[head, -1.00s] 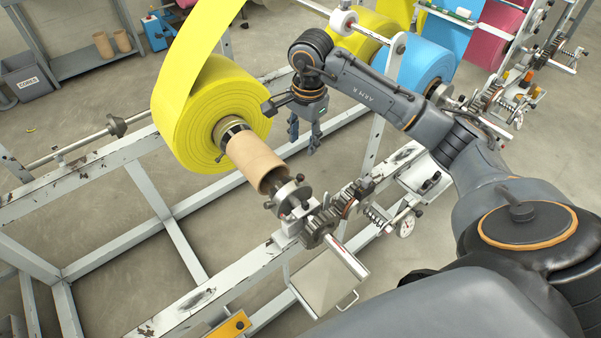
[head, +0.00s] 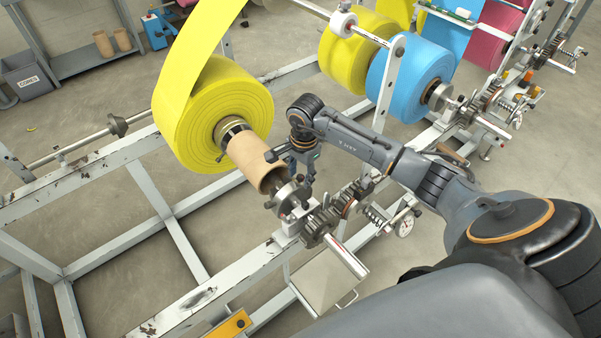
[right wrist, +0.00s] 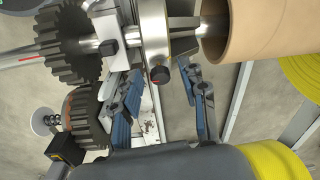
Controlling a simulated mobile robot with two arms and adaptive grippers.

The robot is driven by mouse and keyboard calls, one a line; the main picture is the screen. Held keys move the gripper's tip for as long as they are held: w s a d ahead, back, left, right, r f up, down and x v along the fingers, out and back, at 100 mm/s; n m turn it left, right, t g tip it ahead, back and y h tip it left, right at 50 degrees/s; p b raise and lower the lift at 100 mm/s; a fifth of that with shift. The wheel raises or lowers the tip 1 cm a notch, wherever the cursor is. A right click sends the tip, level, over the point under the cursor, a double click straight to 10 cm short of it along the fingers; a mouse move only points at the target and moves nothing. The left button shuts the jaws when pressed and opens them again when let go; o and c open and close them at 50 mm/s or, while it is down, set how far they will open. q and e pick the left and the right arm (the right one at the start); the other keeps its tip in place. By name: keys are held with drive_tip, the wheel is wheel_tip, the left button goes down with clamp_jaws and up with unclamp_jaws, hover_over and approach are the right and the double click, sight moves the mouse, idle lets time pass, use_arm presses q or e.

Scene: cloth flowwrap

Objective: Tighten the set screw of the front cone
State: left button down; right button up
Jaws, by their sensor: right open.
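The front cone (head: 289,193) is a metal collar on the shaft, at the near end of the cardboard core (head: 255,163). In the right wrist view the cone's collar (right wrist: 154,30) stands upright across the shaft, with its fins toward the core (right wrist: 265,25). The set screw (right wrist: 159,75) shows there as a dark knob with a red mark on the collar's lower edge. My right gripper (right wrist: 160,92) is open, its blue-grey fingers on either side of the screw and apart from it. In the head view my right gripper (head: 306,185) is beside the cone. My left gripper is out of view.
The yellow roll (head: 205,120) sits on the core behind the cone. Gears (head: 322,226) and a bearing block crowd the shaft's near end. A frame rail (head: 215,287) runs below. Blue (head: 412,80) and yellow rolls stand behind my arm.

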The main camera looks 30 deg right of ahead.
drive_tip(key=shift+c, duration=0.3)
clamp_jaws()
drive_tip(key=shift+m, duration=0.4)
drive_tip(key=m, duration=0.1)
drive_tip(key=m+g+b, duration=0.1)
drive_tip(key=shift+w+m, duration=0.2)
drive_tip(key=shift+m, duration=0.2)
drive_tip(key=m+g+b, duration=0.1)
drive_tip(key=m, duration=0.2)
drive_tip(key=shift+w+g, duration=0.15)
drive_tip(key=shift+g, duration=0.25)
drive_tip(key=m+g+b, duration=0.1)
drive_tip(key=m, duration=0.2)
drive_tip(key=shift+w+f+m+y, duration=0.1)
drive_tip(key=shift+m+y, duration=0.3)
drive_tip(key=shift+d+m+g+y+b, duration=0.1)
drive_tip(key=shift+m+g+y+b, duration=0.2)
drive_tip(key=shift+m, duration=0.65)
drive_tip(key=shift+d+m+g+y+b, duration=0.1)
drive_tip(key=shift+m+g+y+b, duration=0.2)
drive_tip(key=shift+m, duration=0.65)
